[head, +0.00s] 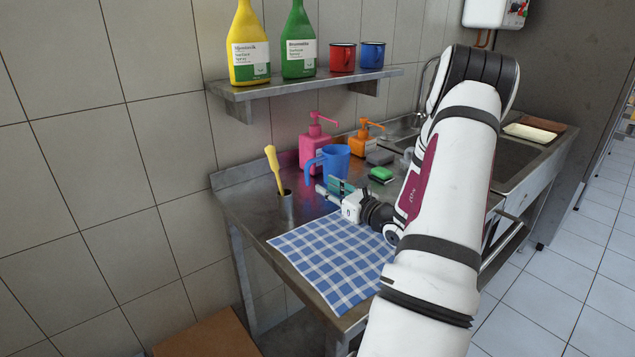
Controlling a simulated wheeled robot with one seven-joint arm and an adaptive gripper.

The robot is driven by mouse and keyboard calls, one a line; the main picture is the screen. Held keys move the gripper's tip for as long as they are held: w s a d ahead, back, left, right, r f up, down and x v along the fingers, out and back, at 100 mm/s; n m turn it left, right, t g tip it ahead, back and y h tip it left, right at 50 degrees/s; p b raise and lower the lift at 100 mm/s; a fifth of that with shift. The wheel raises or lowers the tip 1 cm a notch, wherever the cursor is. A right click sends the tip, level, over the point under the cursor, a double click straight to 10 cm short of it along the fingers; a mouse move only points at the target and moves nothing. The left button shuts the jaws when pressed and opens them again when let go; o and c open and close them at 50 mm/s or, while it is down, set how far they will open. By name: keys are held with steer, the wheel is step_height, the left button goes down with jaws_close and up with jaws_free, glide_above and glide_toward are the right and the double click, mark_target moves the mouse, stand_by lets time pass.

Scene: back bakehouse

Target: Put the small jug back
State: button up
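A small blue jug (336,157) stands upright towards the back of the steel counter (258,202), its handle on the left. It is between a pink pump bottle and an orange pump bottle. My gripper (331,188) is low over the counter, in front of the jug, pointing left. Its fingers overlap the area just below the jug in the picture. I cannot tell whether they touch it. The finger gap is too small to read, and a teal-green piece shows beside the fingers.
A checked blue cloth (332,258) covers the counter's front left. Pink (313,147) and orange (361,143) pump bottles and a green sponge (381,175) are near the jug. The wall shelf (240,92) above holds spray bottles, a red mug (342,58) and a blue mug (372,55).

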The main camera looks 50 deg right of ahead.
steer(key=shift+s+a, duration=0.25)
steer(key=shift+s, duration=0.9)
steer(key=shift+s, duration=0.15)
